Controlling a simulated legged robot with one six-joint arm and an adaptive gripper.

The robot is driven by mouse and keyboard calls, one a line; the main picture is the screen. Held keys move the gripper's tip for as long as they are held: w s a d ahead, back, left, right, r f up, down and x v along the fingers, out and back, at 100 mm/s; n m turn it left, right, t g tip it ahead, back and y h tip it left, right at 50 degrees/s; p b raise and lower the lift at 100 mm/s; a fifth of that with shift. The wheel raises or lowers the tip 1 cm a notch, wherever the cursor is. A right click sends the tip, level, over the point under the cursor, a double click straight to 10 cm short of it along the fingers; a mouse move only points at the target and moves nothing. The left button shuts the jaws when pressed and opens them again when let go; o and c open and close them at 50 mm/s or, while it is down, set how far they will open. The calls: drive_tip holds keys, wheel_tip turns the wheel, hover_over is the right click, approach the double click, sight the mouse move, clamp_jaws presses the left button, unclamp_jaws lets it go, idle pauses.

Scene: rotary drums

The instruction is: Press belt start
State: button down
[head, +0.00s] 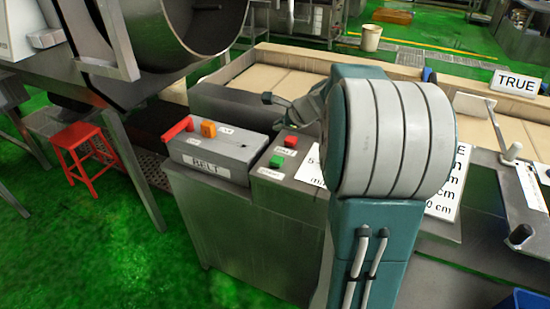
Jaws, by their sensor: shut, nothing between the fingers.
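A grey control box labelled BELT (213,158) sits on a metal cabinet left of centre. On its top are an orange knob or button (208,129) and a red lever-like part (177,128); the small labels are too small to read. On the lower panel to its right are a red button (291,141) and a green button (276,161).
A beige conveyor belt (270,84) with a grey side wall runs behind the controls. A large metal drum (185,35) hangs at upper left. A red stool (84,152) stands on the green floor. A TRUE sign (515,82) and a measuring board stand right.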

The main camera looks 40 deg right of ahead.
sight(274, 157)
drive_tip(key=shift+a, duration=0.15)
drive_tip(key=shift+f, duration=4.4)
drive_tip(key=shift+f, duration=0.1)
drive_tip(key=shift+f, duration=0.2)
drive_tip(key=shift+s+f, duration=0.1)
drive_tip(key=shift+f, duration=0.45)
drive_tip(key=shift+r, duration=0.95)
